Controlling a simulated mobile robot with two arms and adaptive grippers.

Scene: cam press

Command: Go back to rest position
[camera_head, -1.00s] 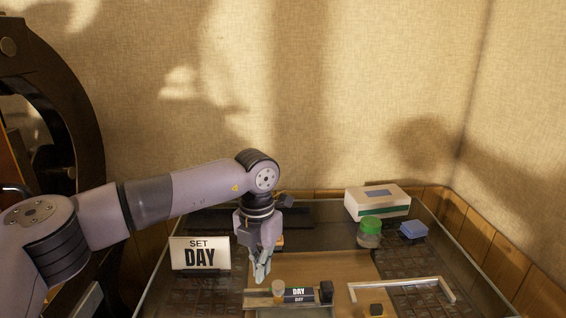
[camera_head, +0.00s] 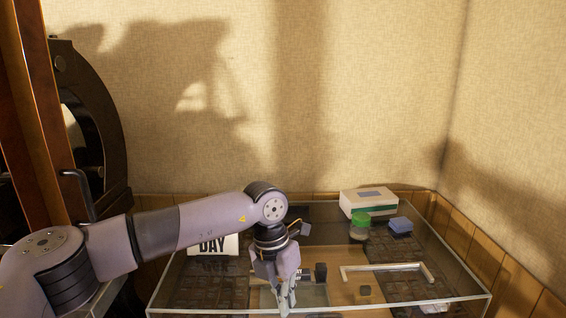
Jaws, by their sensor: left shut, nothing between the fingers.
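My left gripper (camera_head: 285,297) is shut and empty. It points down at the front middle of the glass-walled table (camera_head: 470,297), in front of the wooden panel area. My left arm comes in from the left and partly covers the white "DAY" sign (camera_head: 213,244). A small dark block (camera_head: 320,272) stands just right of the gripper. The label strip seen earlier by the gripper is hidden behind it. My right gripper is not in view.
A white box (camera_head: 368,201), a green-lidded jar (camera_head: 360,226) and a blue block (camera_head: 400,225) stand at the back right. A pale bracket rail (camera_head: 385,267) lies at the right. A dark arched frame (camera_head: 108,130) stands at the left.

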